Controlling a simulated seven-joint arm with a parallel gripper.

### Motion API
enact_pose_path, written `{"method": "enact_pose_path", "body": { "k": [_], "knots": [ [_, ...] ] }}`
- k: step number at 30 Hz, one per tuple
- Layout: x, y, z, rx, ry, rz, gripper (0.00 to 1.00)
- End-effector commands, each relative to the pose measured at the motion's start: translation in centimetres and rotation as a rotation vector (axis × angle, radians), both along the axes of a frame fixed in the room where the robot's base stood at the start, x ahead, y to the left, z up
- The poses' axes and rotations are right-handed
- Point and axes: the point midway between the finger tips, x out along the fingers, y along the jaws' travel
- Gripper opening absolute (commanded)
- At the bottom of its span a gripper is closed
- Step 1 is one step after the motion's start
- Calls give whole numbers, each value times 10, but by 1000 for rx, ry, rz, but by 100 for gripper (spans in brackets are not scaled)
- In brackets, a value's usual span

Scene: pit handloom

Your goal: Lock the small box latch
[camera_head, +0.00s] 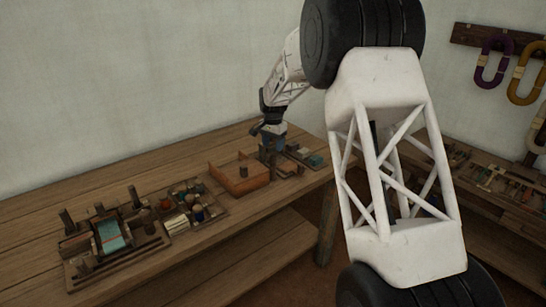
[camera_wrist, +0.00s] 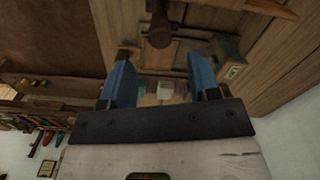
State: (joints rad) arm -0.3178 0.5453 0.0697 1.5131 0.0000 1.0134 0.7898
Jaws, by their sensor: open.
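My gripper (camera_head: 268,148) is at the far right end of the wooden bench, low over a group of small wooden parts beside an orange-brown open box (camera_head: 238,185). In the wrist view my gripper (camera_wrist: 162,84) shows two blue fingers spread apart. Between them is a small pale block (camera_wrist: 165,91), with a gap to each finger. A dark round-ended peg (camera_wrist: 160,32) stands just beyond the fingertips. A small box-like part (camera_wrist: 232,70) lies beside the right finger. I cannot tell which part is the latch, or its position; my fingers hide some of it.
The bench (camera_head: 160,165) also holds a small loom frame (camera_head: 110,237) and a tray of spools (camera_head: 187,210) on the left. Its back strip is clear. A tool bench (camera_head: 500,190) stands at right, below hanging horseshoe-shaped pieces (camera_head: 491,62).

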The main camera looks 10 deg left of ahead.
Motion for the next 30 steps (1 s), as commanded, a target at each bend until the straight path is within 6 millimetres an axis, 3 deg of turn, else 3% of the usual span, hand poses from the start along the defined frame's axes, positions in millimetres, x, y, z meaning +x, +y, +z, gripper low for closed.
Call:
{"method": "enact_pose_path", "body": {
  "k": [12,26,30],
  "knots": [
    [0,0,-48,0,1,0,56],
    [0,0,-58,0,0,0,56],
    [0,0,-58,0,0,0,39]
  ]
}}
